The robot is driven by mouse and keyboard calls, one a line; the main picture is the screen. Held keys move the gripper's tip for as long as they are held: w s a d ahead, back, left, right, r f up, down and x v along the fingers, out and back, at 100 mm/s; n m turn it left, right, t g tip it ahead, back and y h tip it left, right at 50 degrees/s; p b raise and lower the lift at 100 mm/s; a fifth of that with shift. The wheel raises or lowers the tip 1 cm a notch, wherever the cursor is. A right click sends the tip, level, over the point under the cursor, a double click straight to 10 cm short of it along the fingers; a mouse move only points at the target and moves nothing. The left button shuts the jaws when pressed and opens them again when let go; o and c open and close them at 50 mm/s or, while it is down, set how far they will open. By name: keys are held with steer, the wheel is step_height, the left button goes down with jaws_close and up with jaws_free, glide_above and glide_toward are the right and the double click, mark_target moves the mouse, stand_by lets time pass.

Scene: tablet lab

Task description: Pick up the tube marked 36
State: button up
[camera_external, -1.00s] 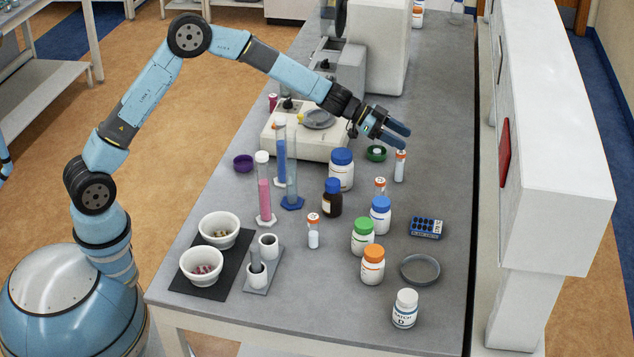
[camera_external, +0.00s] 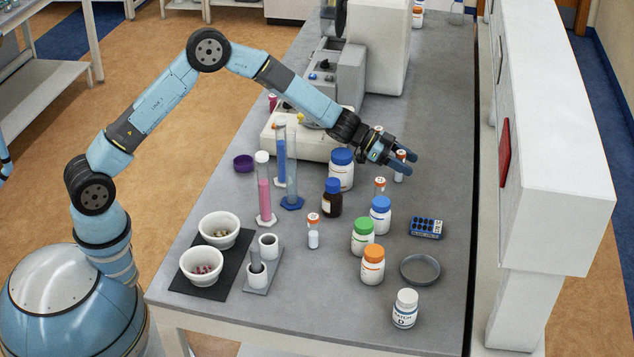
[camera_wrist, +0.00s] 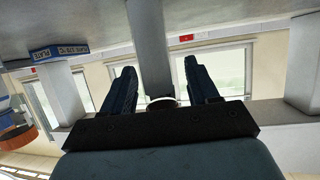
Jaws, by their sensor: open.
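Several small orange-capped tubes stand upright on the bench in the external view. One tube (camera_external: 399,178) is at my gripper, one (camera_external: 380,187) is behind the blue-capped white bottle, and one (camera_external: 313,238) is nearer the front. Their cap marks are too small to read, so I cannot tell which is 36. My gripper (camera_external: 408,162) is open, low and roughly level at the far tube, and one finger covers part of it. The fingers (camera_wrist: 162,90) also show in the wrist view, spread apart. A pale round thing sits between them there, and I cannot tell what it is.
A blue-capped white bottle (camera_external: 380,218), a brown bottle (camera_external: 332,202), a green-capped bottle (camera_external: 362,240) and an orange-capped bottle (camera_external: 372,267) stand nearby. A blue rack (camera_external: 426,227) and a grey dish (camera_external: 420,283) lie to the right. Tall cylinders (camera_external: 291,170) stand left.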

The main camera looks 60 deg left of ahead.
steer(key=shift+c, duration=0.2)
steer(key=c, duration=1)
steer(key=shift+o, duration=0.2)
steer(key=shift+r, duration=0.15)
